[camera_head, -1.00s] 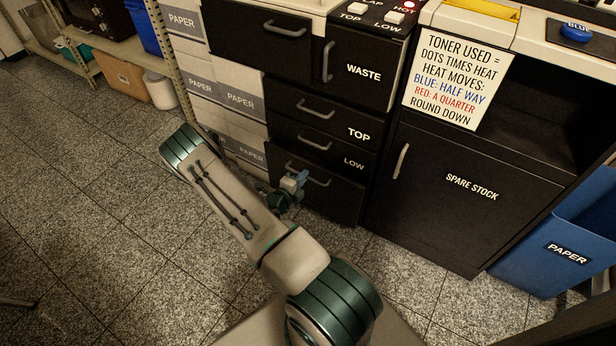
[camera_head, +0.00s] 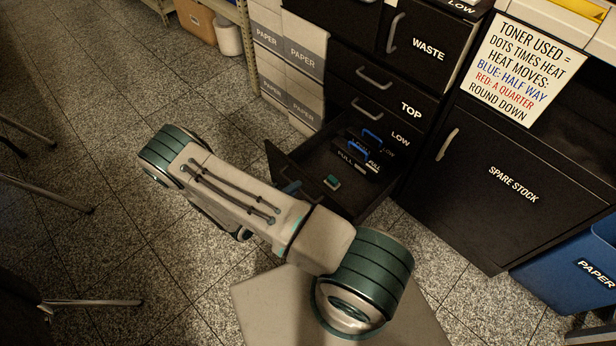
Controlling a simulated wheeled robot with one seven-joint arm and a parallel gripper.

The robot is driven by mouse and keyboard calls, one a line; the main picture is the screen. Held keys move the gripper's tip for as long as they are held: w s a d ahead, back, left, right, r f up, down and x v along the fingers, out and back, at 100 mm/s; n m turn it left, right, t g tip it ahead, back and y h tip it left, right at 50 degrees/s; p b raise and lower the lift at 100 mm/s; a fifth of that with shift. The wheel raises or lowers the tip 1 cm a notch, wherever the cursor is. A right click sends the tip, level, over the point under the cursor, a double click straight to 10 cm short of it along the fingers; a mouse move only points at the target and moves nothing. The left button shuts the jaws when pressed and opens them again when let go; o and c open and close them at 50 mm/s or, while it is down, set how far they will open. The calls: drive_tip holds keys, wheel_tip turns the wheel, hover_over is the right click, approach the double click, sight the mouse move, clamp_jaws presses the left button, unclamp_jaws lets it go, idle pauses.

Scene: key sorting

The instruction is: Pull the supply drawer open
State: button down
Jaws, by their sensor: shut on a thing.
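The bottom drawer (camera_head: 282,158) of the black cabinet stands pulled well out, and I look down into it. Inside are black cartridges (camera_head: 362,152) with blue handles, labelled LOW and FULL, and a small green-and-white piece (camera_head: 331,182) on the drawer floor. My gripper (camera_head: 291,187) is at the drawer's front edge, mostly hidden behind my arm. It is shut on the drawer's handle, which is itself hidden.
Above are closed drawers labelled TOP (camera_head: 411,109) and LOW (camera_head: 400,139), and a WASTE door (camera_head: 428,49). The SPARE STOCK cupboard (camera_head: 500,180) is closed at right. Paper boxes (camera_head: 305,50) stand left of the cabinet. Chair legs (camera_head: 60,196) are at far left; floor between is clear.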

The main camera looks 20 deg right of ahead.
drive_tip(key=shift+f+v, duration=0.2)
drive_tip(key=shift+v, duration=0.7)
drive_tip(key=shift+f+v, duration=0.2)
drive_tip(key=shift+v, duration=0.7)
drive_tip(key=shift+a, duration=0.1)
drive_tip(key=c, duration=1.5)
unclamp_jaws()
drive_tip(key=p+v, duration=0.2)
drive_tip(key=v, duration=1.2)
drive_tip(key=shift+p, duration=0.3)
drive_tip(key=shift+f, duration=0.1)
